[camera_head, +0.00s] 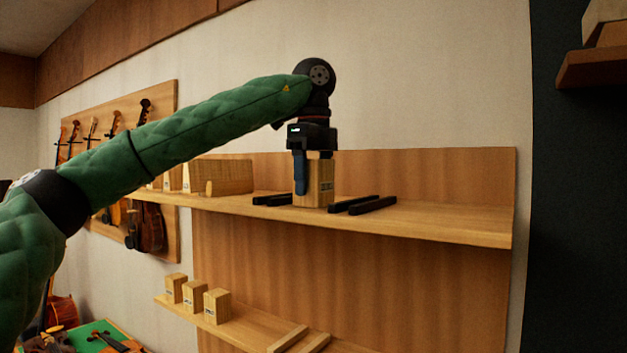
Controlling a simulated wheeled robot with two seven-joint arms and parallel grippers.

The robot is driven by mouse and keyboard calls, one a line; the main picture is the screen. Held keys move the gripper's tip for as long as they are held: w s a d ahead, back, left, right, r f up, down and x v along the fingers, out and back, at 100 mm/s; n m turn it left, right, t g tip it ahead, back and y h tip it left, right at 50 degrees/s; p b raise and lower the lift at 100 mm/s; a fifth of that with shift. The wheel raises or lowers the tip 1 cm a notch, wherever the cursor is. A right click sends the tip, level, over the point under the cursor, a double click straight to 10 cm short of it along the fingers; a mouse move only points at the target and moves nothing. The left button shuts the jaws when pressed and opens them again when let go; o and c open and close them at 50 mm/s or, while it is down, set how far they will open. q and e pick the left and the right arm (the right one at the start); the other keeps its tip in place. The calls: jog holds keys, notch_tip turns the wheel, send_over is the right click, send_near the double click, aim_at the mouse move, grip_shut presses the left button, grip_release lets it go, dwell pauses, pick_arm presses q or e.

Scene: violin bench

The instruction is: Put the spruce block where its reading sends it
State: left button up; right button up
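A pale wooden block (321,188), which looks like the spruce block, stands upright on the upper shelf between two pairs of black strips. My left gripper (306,172) points straight down over the block from above. One blue finger lies along the block's left side, with no clear gap. The other finger is hidden behind the block, so I cannot tell whether it grips. My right gripper is not in view.
Black strips lie left (272,199) and right (361,205) of the block on the upper shelf (440,222). More wooden blocks (230,177) stand further left. Several small labelled blocks (217,306) stand on the lower shelf (252,330). Violins hang on the left wall. The upper shelf's right end is clear.

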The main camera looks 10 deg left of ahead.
aim_at(313, 160)
pick_arm(q)
jog(key=shift+o, duration=0.9)
jog(key=shift+r+p, duration=0.85)
jog(key=shift+r, duration=0.05)
jog(key=shift+r+b, duration=0.9)
jog(key=shift+b, duration=0.05)
notch_tip(313, 160, up, 2)
jog(key=shift+r+b, duration=0.2)
jog(key=shift+b, duration=0.25)
notch_tip(313, 160, up, 5)
jog(key=shift+r+b, duration=0.1)
jog(key=shift+b, duration=0.5)
jog(key=shift+r, duration=1)
